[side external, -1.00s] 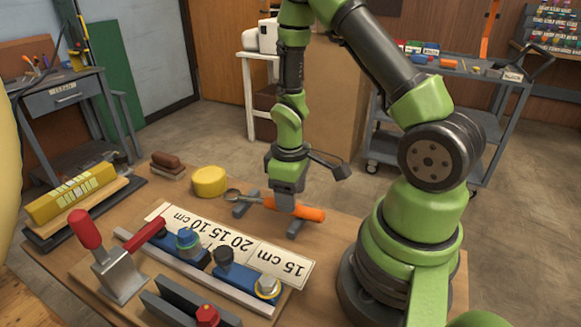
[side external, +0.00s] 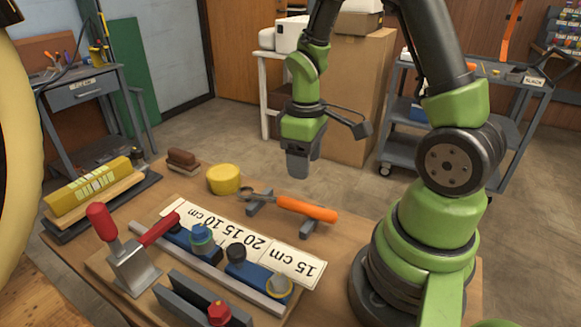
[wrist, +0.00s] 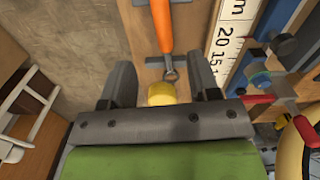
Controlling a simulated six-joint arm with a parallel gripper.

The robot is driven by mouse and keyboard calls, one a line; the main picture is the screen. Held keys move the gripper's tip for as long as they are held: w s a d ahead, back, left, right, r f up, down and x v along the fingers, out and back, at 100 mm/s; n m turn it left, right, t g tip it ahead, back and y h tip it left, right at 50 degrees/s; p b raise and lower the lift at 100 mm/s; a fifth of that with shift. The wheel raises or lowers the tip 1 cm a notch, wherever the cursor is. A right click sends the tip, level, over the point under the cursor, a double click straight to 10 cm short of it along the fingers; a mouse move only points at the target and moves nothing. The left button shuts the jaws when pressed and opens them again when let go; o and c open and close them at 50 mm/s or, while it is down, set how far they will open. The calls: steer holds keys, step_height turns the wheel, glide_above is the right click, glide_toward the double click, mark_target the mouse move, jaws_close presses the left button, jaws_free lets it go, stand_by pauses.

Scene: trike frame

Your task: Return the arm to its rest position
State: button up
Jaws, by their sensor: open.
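My gripper (side external: 298,172) hangs above the far edge of the workbench, fingers pointing down. In the wrist view my gripper (wrist: 160,85) shows two grey fingers spread apart with nothing held between them. Below it, an orange-handled tool (side external: 307,208) with a metal ring end lies across two small grey rests on the bench. The tool also shows in the wrist view (wrist: 162,28), ahead of the fingers and apart from them.
A yellow round block (side external: 223,180) and a brown block (side external: 183,158) sit left of the tool. A red-handled clamp (side external: 134,268) and blue fixtures stand beside a ruler strip (side external: 285,262). A grey cart (side external: 415,150) stands behind. Air around my gripper is clear.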

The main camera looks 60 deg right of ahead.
steer(key=s+a+r+m+t+y, duration=0.1)
steer(key=s+a+r+m+t, duration=0.1)
steer(key=r, duration=0.7)
steer(key=s+a+r+m+t, duration=0.3)
steer(key=s+a+r+t, duration=0.2)
steer(key=a+r, duration=0.3)
steer(key=shift+s+a+r+y, duration=0.2)
steer(key=shift+s+r+y, duration=0.15)
steer(key=shift+r+y, duration=0.1)
